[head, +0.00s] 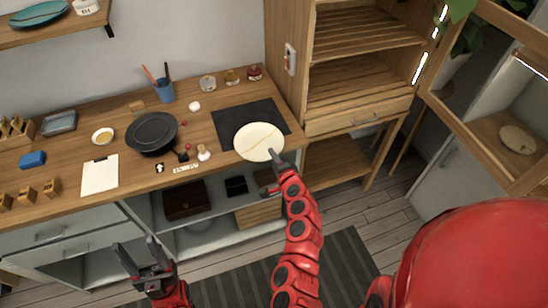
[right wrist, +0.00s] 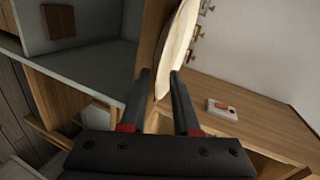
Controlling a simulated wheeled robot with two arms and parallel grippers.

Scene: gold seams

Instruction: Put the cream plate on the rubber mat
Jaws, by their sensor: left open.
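The cream plate (head: 258,141) is round with a thin gold seam. In the head view it overlaps the front of the dark rubber mat (head: 232,117) on the counter; I cannot tell whether it touches the mat. My right gripper (head: 272,172) is at the plate's near edge. In the right wrist view the plate (right wrist: 178,45) shows nearly edge-on, its rim between the fingers (right wrist: 161,88) of my right gripper, which is shut on it. My left gripper (head: 138,254) is open and empty, low in front of the counter.
A black pan (head: 152,132) stands left of the mat. A small white-topped bottle (head: 204,153) stands near the counter's front edge. Several small jars (head: 231,77) and a blue cup (head: 165,91) stand behind. A wooden shelf unit (head: 357,80) rises to the right.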

